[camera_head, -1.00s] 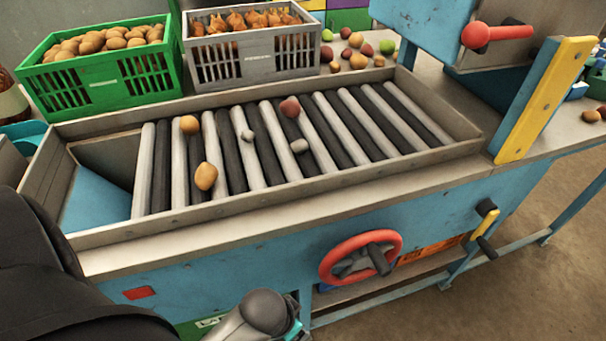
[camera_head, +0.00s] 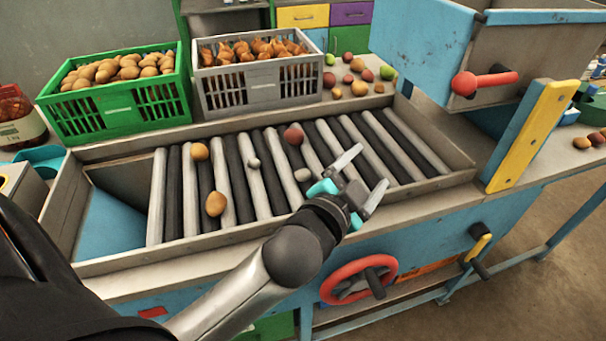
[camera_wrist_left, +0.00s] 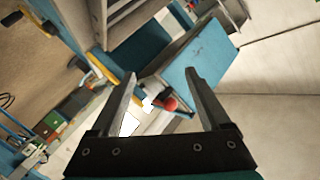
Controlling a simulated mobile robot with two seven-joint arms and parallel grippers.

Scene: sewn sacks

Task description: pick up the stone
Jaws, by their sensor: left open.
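Two small grey stones lie on the black and white roller bed (camera_head: 232,187): one stone (camera_head: 254,163) near its middle, the other stone (camera_head: 302,174) further right and nearer the front. My left gripper (camera_head: 369,169) is open and empty, over the right part of the rollers, to the right of both stones. Its open fingers also show in the left wrist view (camera_wrist_left: 161,82), with no stone between them. My right gripper is not in view.
Two potatoes (camera_head: 215,204) (camera_head: 200,152) and a reddish one (camera_head: 293,135) share the rollers. A green crate (camera_head: 115,112) and a grey crate (camera_head: 262,84) stand behind. A blue hopper (camera_head: 425,45) and yellow post (camera_head: 532,135) rise at the right.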

